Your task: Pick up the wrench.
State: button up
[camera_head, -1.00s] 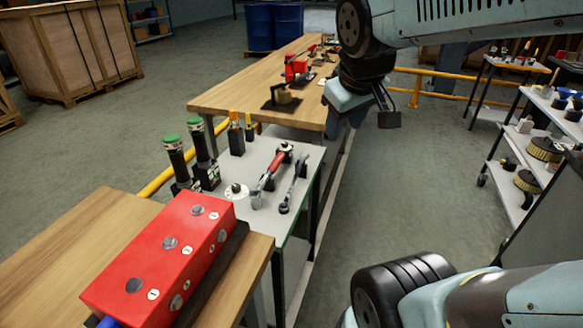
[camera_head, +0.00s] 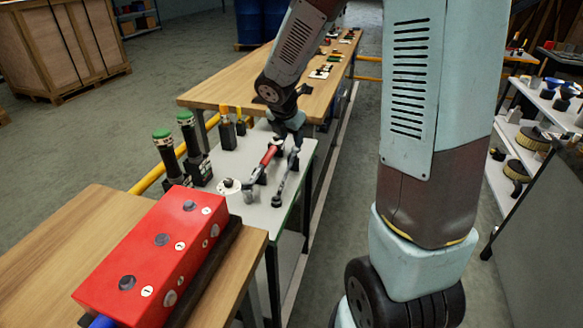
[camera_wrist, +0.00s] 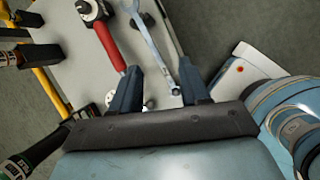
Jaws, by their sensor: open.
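A silver wrench (camera_head: 284,183) lies on the grey tabletop, raised on small dark supports. A red-handled tool with a metal head (camera_head: 262,164) lies beside it to the left. In the wrist view the silver wrench (camera_wrist: 150,40) runs down between the fingers, and the red-handled tool (camera_wrist: 108,42) lies left of it, towards the left finger. My gripper (camera_head: 289,138) is over the far ends of both tools, and also shows in the wrist view (camera_wrist: 160,82). It is open and empty. Whether the fingers are level with the wrench or above it, I cannot tell.
Green-topped cylinders (camera_head: 165,150), a round white disc piece (camera_head: 228,187) and dark holders with yellow-handled tools (camera_head: 227,132) stand left of the tools. A red box (camera_head: 150,255) sits on the near wooden table (camera_head: 50,235). Free floor lies right of the grey table.

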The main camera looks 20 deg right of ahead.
aim_at(289, 166)
jog(key=w+f+n, duration=0.1)
jog(key=f, duration=0.3)
jog(key=w+f+n, duration=0.1)
jog(key=w+f, duration=0.1)
jog(key=f, duration=0.2)
jog(key=w+f+n, duration=0.1)
jog(key=f, duration=0.2)
jog(key=shift+w+d+f, duration=0.15)
jog(key=shift+w+f, duration=0.2)
jog(key=shift+f, duration=0.05)
jog(key=shift+w+x, duration=0.15)
jog(key=shift+x, duration=1.2)
jog(key=shift+w+x, duration=0.1)
jog(key=shift+x, duration=1.3)
jog(key=shift+r, duration=0.1)
grip_shut()
